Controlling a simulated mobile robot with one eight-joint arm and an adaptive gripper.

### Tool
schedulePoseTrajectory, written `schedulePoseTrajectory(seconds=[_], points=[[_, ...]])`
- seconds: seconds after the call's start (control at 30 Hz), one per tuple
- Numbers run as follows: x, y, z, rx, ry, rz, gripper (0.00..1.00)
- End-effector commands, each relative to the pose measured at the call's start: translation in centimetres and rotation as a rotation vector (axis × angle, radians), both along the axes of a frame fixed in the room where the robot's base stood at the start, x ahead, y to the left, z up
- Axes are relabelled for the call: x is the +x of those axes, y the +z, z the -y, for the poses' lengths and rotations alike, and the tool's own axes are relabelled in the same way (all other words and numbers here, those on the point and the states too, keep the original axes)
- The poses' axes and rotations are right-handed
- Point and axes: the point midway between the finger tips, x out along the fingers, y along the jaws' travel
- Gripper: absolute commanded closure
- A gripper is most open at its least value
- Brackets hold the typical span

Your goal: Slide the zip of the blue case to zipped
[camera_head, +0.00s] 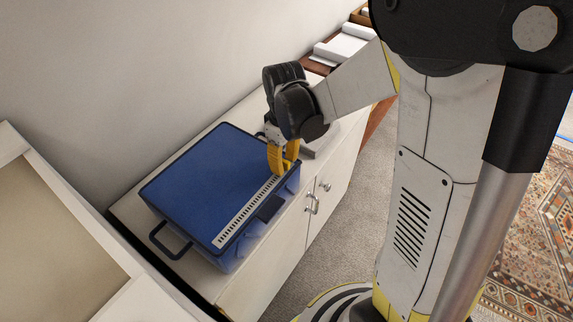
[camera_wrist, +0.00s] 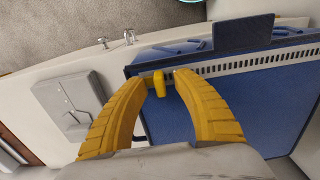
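The blue case (camera_head: 205,185) lies flat on a white cabinet, with a handle (camera_head: 170,242) at its near left end. A pale zip strip with dark teeth (camera_head: 246,212) runs along its front edge; it also shows in the wrist view (camera_wrist: 255,63). A small yellow zip pull (camera_wrist: 159,83) is at the strip's far end, by the case's corner. My gripper (camera_head: 283,162) is low over that end, its yellow fingers pointing down. In the wrist view my gripper (camera_wrist: 167,75) has its fingertips apart, with the pull between them, closer to the left finger.
A grey flat object (camera_wrist: 70,105) lies on the cabinet top (camera_head: 125,212) beyond the case's far end. Metal door knobs (camera_head: 313,203) stick out from the cabinet front. A pale-framed piece of furniture (camera_head: 75,225) stands at the left. Carpeted floor (camera_head: 335,235) lies in front.

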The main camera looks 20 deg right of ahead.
Motion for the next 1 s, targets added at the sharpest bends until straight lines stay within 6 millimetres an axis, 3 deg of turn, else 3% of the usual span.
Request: schedulePoseTrajectory(seconds=[0.13, 0.17, 0.27, 1.0], points=[[0.0, 0.1, 0.0, 0.0, 0.0, 0.0, 0.66], [0.0, 0.1, 0.0, 0.0, 0.0, 0.0, 0.7], [0.0, 0.1, 0.0, 0.0, 0.0, 0.0, 1.0], [-0.8, 0.1, -1.2, 0.0, 0.001, 0.0, 1.0]])
